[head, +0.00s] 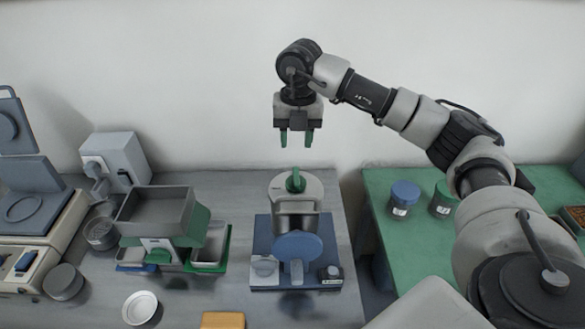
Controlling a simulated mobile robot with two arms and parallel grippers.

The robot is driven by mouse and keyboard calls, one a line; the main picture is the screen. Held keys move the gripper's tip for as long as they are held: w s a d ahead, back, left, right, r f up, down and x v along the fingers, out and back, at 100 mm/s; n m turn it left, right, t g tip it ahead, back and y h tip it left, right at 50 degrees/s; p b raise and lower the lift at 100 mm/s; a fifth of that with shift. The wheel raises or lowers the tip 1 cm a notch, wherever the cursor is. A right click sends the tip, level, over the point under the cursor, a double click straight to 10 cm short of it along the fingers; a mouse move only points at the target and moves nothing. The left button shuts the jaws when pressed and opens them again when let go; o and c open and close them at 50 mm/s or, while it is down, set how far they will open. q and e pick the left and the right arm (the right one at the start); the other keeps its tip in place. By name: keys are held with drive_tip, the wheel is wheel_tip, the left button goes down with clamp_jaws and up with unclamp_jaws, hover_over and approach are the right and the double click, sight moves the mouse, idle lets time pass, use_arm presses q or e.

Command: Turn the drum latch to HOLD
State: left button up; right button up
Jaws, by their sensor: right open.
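A drum device (296,222) stands on a blue base (262,228) near the right end of the grey bench. A green latch handle (295,181) stands up on its pale round top. The handle seems to point roughly front to back; any HOLD marking is too small to read. A blue disc (297,246) sits at the device's front. My right gripper (296,142) points down above the green handle, with two green fingers apart and nothing between them. A clear gap shows between fingertips and handle. My left gripper is out of view.
A grey hopper machine (155,211) with green parts stands left of the drum. A white bowl (140,307) and an orange block (223,320) lie in front. Blue-lidded (404,195) and green-lidded (442,201) jars stand on the green table (385,222) at right, across a gap.

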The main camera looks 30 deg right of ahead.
sight(296, 175)
wheel_tip(296, 175, down, 9)
drive_tip(key=p, duration=0.3)
drive_tip(key=shift+f, duration=0.75)
clamp_jaws()
